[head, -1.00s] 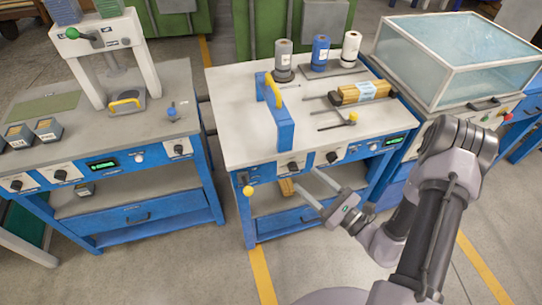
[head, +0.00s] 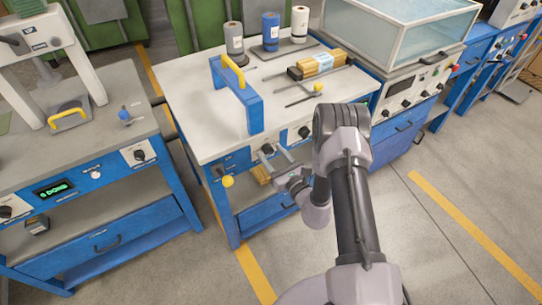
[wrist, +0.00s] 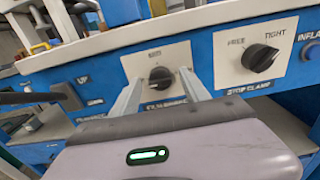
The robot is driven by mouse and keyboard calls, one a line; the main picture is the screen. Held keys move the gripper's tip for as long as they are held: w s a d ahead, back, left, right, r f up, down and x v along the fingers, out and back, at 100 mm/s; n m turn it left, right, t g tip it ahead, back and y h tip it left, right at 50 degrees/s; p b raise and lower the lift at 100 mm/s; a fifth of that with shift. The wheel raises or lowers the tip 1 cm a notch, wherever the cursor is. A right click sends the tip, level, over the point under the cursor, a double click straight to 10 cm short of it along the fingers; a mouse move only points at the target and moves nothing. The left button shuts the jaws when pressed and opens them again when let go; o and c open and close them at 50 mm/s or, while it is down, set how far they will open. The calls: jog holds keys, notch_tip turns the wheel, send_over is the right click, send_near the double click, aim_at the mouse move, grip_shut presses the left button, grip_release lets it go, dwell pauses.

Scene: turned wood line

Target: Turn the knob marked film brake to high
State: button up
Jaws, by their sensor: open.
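The film brake knob (wrist: 160,78) is a dark round knob on a white plate on the blue front panel. Its lower label is partly covered by my fingers, and the small marking above it is too blurred to read. In the head view the knob (head: 267,149) shows just beyond my fingertips. My gripper (wrist: 161,86) is open, with one finger on each side of the knob in the picture. I cannot tell whether the fingers touch it. In the head view my gripper (head: 274,158) is at the front of the bench.
The stop clamp knob (wrist: 260,57), marked free and tight, sits to the right. A yellow ball-ended lever (head: 228,181) sticks out at left. A blue frame with a yellow handle (head: 233,72), film rolls (head: 271,32) and a wooden bundle (head: 322,63) stand on the bench (head: 195,100).

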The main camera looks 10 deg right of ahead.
jog(key=shift+w+a, duration=0.15)
jog(key=shift+w, duration=0.25)
grip_shut()
